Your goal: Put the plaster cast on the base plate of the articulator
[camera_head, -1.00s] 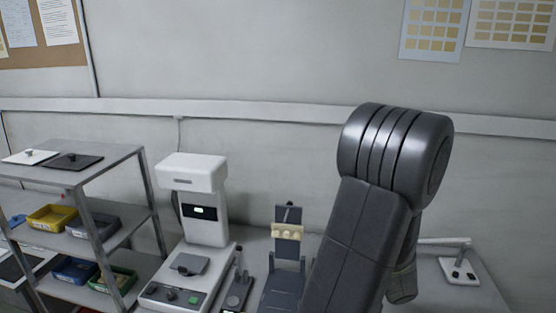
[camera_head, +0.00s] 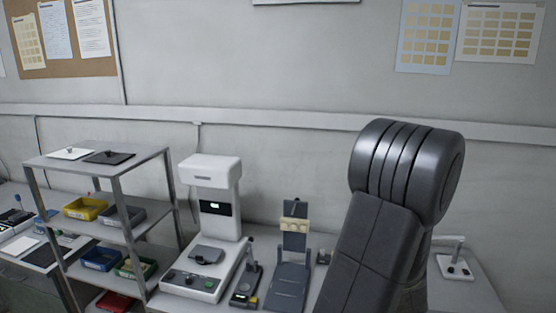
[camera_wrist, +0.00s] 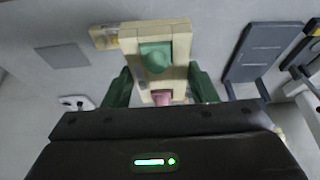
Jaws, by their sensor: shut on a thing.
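My gripper (camera_wrist: 161,88) shows in the wrist view with two green fingers, shut on a cream piece I take for the plaster cast (camera_wrist: 182,48). The cast has a green raised part in its middle, and a pink part shows below it near the jaws. The articulator is dark blue-grey (camera_head: 290,280) and stands on the bench in the head view, with a cream toothed piece on its upright part. Its flat frame also shows at the right of the wrist view (camera_wrist: 262,52), apart from the cast. In the head view my arm hides the gripper and cast.
A white machine (camera_head: 208,225) stands left of the articulator, with a small dark device (camera_head: 246,285) between them. A metal shelf (camera_head: 150,157) with coloured bins is further left. A small white stand (camera_head: 454,266) is right of my arm.

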